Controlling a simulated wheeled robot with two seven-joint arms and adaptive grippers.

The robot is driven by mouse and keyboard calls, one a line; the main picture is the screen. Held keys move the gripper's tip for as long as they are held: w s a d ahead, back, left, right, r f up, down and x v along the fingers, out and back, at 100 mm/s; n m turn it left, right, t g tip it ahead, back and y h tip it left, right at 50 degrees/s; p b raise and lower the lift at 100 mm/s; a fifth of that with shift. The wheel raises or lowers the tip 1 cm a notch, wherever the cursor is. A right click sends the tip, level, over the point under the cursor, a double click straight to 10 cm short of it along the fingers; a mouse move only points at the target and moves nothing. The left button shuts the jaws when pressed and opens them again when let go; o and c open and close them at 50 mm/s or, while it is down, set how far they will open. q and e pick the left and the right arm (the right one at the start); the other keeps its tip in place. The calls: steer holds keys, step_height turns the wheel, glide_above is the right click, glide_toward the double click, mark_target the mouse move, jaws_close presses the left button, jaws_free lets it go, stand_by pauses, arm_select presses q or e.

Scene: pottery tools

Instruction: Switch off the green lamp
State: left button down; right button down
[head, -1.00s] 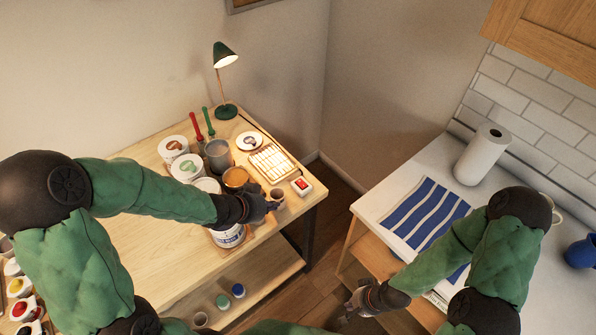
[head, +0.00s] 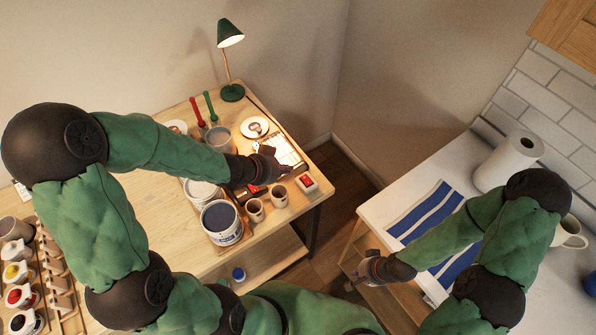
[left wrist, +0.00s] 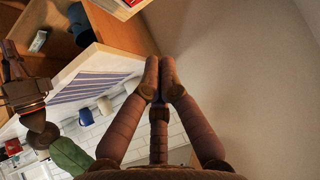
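The green lamp (head: 231,34) stands at the back of the wooden table; its bulb glows and lights the wall and table. Its round base (head: 232,92) is near the back edge. My left gripper (head: 268,163) is over the table, in front of the lamp base and beside the bright white tray. In the left wrist view its fingertips (left wrist: 159,70) are together with nothing visible between them. A small white box with a red top (head: 307,183) lies near the table's right edge, right of that gripper. My right gripper (head: 358,272) is low by the white counter; its opening is unclear.
Jars (head: 221,222), small cups (head: 278,195) and red and green tools (head: 210,107) crowd the table around my left gripper. The white tray (head: 284,152) lies close to it. A paper roll (head: 508,160) and striped cloth (head: 430,215) are on the right counter.

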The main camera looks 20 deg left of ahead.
arm_select(q)
steer(key=b, duration=0.5)
glide_above(304, 183)
steer(key=f, duration=0.7)
steer(key=shift+w+a, duration=0.1)
steer(key=shift+a, duration=0.3)
steer(key=shift+w+f+b, duration=0.2)
steer(key=shift+f+b, duration=0.25)
steer(key=shift+f, duration=0.75)
steer(key=shift+w+a+f, duration=0.1)
steer(key=shift+a+f, duration=0.05)
steer(key=shift+f, duration=0.6)
steer(key=shift+a+f+b, duration=0.15)
steer(key=shift+f+b, duration=0.15)
steer(key=shift+f, duration=0.15)
steer(key=shift+s+d+r+b, duration=0.3)
steer(key=shift+s+d+b, duration=0.15)
steer(key=shift+d, duration=0.2)
